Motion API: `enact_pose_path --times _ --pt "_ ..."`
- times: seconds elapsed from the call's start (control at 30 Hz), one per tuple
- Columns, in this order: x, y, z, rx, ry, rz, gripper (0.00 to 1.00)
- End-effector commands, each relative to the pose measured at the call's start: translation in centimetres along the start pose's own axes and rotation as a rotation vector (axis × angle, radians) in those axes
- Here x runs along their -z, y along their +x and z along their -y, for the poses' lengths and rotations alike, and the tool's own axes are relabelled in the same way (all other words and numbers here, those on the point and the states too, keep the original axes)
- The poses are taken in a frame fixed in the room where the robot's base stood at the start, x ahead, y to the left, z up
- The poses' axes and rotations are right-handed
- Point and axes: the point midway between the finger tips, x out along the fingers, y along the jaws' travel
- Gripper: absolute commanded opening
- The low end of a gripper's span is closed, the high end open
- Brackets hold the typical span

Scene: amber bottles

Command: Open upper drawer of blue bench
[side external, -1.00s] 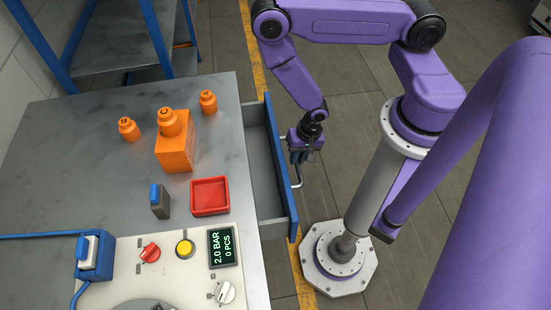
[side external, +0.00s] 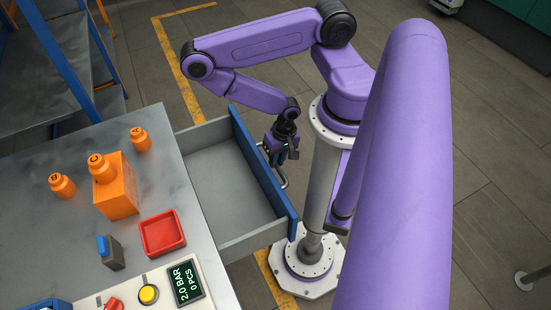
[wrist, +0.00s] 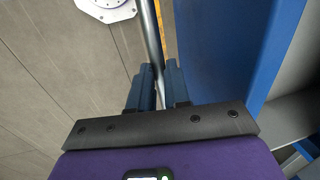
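The drawer (side external: 222,180) of the bench stands well out from under the grey top, and its visible interior is empty. Its blue front (side external: 262,160) faces my arm and also shows in the wrist view (wrist: 215,50). A metal bar handle (wrist: 150,32) runs along that front; its lower end shows in the side view (side external: 284,181). My gripper (side external: 271,157) is at the handle, outside the drawer front. In the wrist view its blue fingers (wrist: 156,85) sit close on either side of the bar, shut on it. The exact contact is partly hidden.
On the grey bench top (side external: 165,190) stand an orange box (side external: 115,195) with bottles near it, a red tray (side external: 162,233) and a control panel (side external: 213,285). A blue-framed shelf (side external: 55,60) is at the back left. My base stands on the floor close to the drawer front.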

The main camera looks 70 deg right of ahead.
Motion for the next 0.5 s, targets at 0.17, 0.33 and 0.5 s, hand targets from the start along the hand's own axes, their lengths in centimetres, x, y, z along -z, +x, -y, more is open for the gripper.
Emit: enact_pose_path --times 0.17,0.33,0.5 --pt "0.07 0.09 0.05 0.001 0.001 -0.003 0.42" --pt "0.05 0.07 0.06 0.000 0.001 -0.002 0.42" --pt "0.05 0.19 0.73 0.002 -0.002 -0.002 0.42"
